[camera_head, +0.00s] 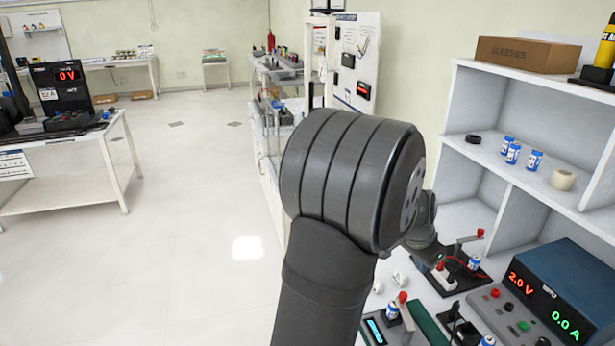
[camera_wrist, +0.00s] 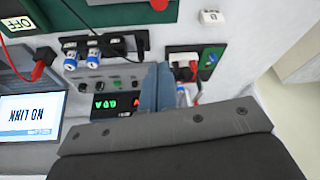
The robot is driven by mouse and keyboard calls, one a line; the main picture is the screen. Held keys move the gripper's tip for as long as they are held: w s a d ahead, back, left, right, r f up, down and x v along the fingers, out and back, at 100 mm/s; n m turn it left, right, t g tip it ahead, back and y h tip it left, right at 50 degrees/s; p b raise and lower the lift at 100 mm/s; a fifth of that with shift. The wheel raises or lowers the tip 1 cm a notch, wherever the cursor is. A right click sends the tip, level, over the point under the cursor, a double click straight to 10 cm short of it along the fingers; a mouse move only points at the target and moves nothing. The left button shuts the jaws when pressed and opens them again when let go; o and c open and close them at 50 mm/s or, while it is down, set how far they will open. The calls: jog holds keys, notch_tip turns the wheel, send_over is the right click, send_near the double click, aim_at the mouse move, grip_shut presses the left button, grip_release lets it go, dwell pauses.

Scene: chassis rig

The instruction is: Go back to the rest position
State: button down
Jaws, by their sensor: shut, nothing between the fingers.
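In the wrist view my gripper (camera_wrist: 157,88) shows as two blue-grey fingers side by side, shut and empty, over the bench with the power supply display behind them. In the head view my own arm fills the middle, and the fingertips are hidden behind it. The bench power supply (camera_head: 558,290) at the lower right reads 2.0 V and 0.0 A. In the wrist view its display (camera_wrist: 115,106) is upside down and partly covered by my wrist.
Blue-and-white cells (camera_head: 512,153) and a tape roll (camera_head: 562,179) stand on the white shelf (camera_head: 462,100). A cell holder with red-knobbed lever (camera_head: 462,262) sits by the supply. In the wrist view a screen (camera_wrist: 28,118) reads NO LINK.

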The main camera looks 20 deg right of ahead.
jog(key=s+d+f+m+g, duration=0.3)
jog(key=d+f+m, duration=0.1)
jog(key=f+m, duration=0.4)
jog(key=shift+s+f+m, duration=0.2)
jog(key=shift+f+m, duration=0.2)
jog(key=shift+f, duration=0.4)
dwell(0.5)
jog(key=shift+y, duration=0.3)
